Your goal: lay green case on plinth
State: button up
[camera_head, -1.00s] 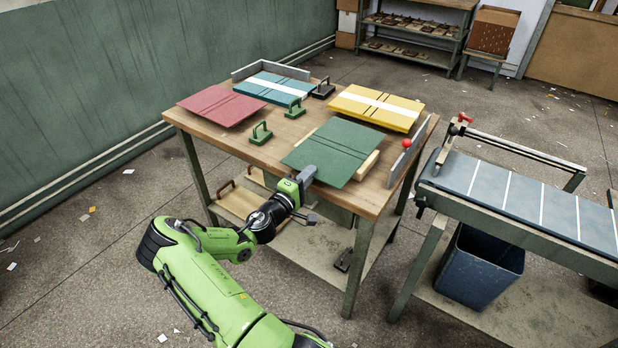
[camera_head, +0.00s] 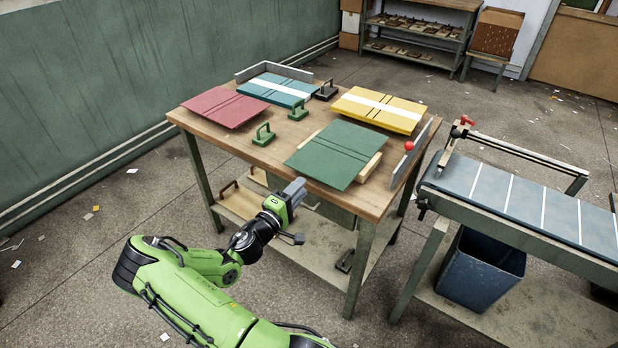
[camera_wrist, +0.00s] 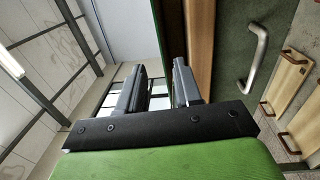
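The green case (camera_head: 338,152) is a flat, dark green open cover with two crease lines. It rests on a low wooden block, the likely plinth (camera_head: 369,167), whose end shows past its right edge; most of the block is hidden beneath it. My gripper (camera_head: 298,188) is just off the table's front edge, below and left of the case, apart from it. In the wrist view my gripper's two fingers (camera_wrist: 158,88) stand apart with nothing between them.
On the table (camera_head: 386,200) lie a red cover (camera_head: 222,107), a teal cover (camera_head: 277,89) and a yellow cover (camera_head: 379,108). Green handled blocks (camera_head: 263,135) stand between them. A red knob (camera_head: 408,145) sits at the right edge. A conveyor (camera_head: 520,195) stands to the right.

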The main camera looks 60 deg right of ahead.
jog(key=w+a+r+m+t+y, duration=0.1)
jog(key=a+r+m+t+y, duration=0.15)
jog(key=a+y, duration=0.75)
jog(key=w+a+r+m+t+y, duration=0.1)
jog(key=a+r+m+y, duration=0.2)
jog(key=a, duration=1.3)
jog(key=s+a+r+n+t+y, duration=0.2)
jog(key=s+a+r+n, duration=0.1)
jog(key=a+r, duration=0.3)
jog(key=s+a+r+n+t+y, duration=0.3)
jog(key=s+a+r+n, duration=0.1)
jog(key=a, duration=0.5)
notch_tip(320, 180, up, 2)
jog(key=shift+s+a+r+y, duration=0.1)
jog(key=shift+s+a+y, duration=0.2)
jog(key=shift+s, duration=0.5)
jog(key=shift+d, duration=0.1)
notch_tip(320, 180, up, 12)
jog(key=p, duration=1.2)
